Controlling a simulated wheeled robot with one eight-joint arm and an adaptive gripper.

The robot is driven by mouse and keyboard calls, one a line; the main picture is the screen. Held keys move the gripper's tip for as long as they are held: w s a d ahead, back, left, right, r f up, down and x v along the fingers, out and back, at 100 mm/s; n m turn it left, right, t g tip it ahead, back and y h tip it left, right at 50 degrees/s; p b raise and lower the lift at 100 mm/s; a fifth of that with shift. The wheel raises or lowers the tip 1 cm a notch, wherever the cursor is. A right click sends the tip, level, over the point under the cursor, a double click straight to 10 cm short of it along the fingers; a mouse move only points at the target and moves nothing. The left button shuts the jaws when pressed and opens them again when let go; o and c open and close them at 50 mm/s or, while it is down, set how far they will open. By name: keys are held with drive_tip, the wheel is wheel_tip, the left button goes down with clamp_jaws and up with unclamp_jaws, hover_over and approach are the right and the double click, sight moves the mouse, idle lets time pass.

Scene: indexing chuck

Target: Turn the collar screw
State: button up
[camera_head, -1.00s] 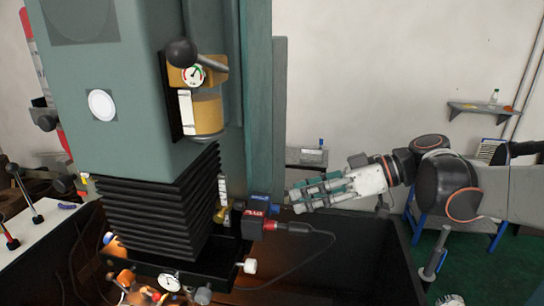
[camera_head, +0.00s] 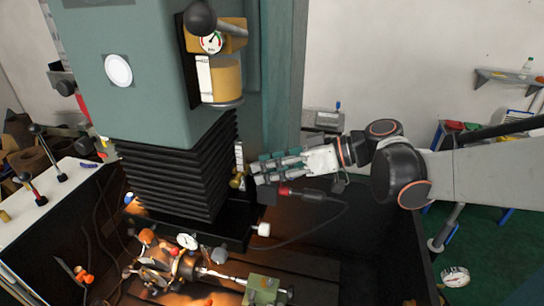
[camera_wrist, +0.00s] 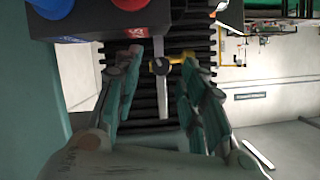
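A brass-coloured screw fitting (camera_head: 237,181) sits on the side of the black bellows, and I take it for the collar screw. In the wrist view the brass piece (camera_wrist: 183,57) shows beyond my fingertips, with a dark round end and a grey strip beside it. My gripper (camera_head: 258,172) is just right of it in the head view. In the wrist view my gripper (camera_wrist: 160,75) is open, with its fingers spread to both sides of the fitting and nothing held. I cannot tell whether any finger touches it.
A black box with a red plug (camera_head: 285,191) and cable is close under my fingers; the box (camera_wrist: 105,18) fills the wrist view's upper left. The black bellows (camera_head: 175,170) stands left. A chuck assembly with a dial (camera_head: 187,241) lies below. Open wall space lies right.

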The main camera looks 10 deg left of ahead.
drive_tip(key=shift+a+f, duration=0.2)
drive_tip(key=shift+a, duration=0.35)
clamp_jaws()
